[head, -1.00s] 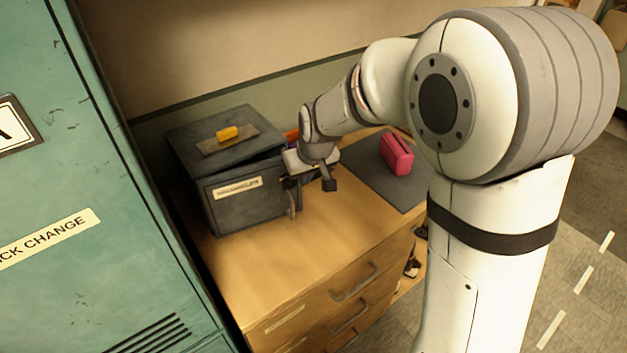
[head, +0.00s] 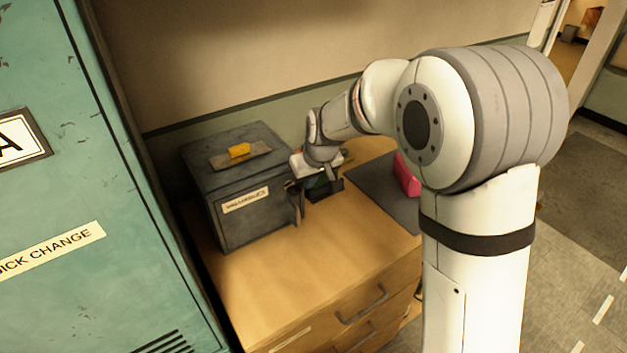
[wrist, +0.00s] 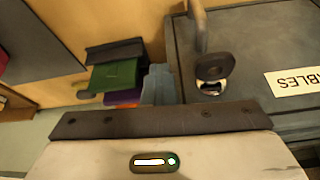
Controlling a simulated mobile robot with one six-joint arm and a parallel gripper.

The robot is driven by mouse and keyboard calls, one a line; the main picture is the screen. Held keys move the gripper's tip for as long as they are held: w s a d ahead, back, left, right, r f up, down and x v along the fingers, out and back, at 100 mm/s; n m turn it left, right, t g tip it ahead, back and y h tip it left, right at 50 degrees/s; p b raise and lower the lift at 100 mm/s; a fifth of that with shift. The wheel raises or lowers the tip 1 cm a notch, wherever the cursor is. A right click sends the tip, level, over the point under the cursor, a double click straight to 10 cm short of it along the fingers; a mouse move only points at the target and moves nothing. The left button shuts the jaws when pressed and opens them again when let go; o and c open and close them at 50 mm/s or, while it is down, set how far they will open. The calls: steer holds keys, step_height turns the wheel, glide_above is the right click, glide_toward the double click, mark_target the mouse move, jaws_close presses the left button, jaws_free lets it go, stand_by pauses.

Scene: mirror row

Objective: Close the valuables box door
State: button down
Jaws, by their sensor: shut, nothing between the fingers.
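The dark grey valuables box (head: 250,235) stands on the wooden cabinet top at the left. Its door carries a white label and faces the front; it looks flush with the body, or very nearly so. In the wrist view the door's label (wrist: 296,81), round lock (wrist: 212,67) and upright handle (wrist: 196,28) show. My gripper (head: 327,181) is shut and empty, just right of the handle side of the box. I cannot tell whether it touches the door. The fingertips are partly hidden in the head view.
A yellow item (head: 239,151) lies on the box top. A pink case (head: 407,176) sits on a dark mat (head: 377,197) to the right. A small holder with a green item (wrist: 115,75) stands behind my gripper. A teal locker (head: 70,180) flanks the left; the front cabinet top is clear.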

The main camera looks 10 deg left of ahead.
steer(key=shift+s+a+f, duration=0.1)
steer(key=shift+s+a, duration=0.05)
steer(key=shift+s, duration=0.1)
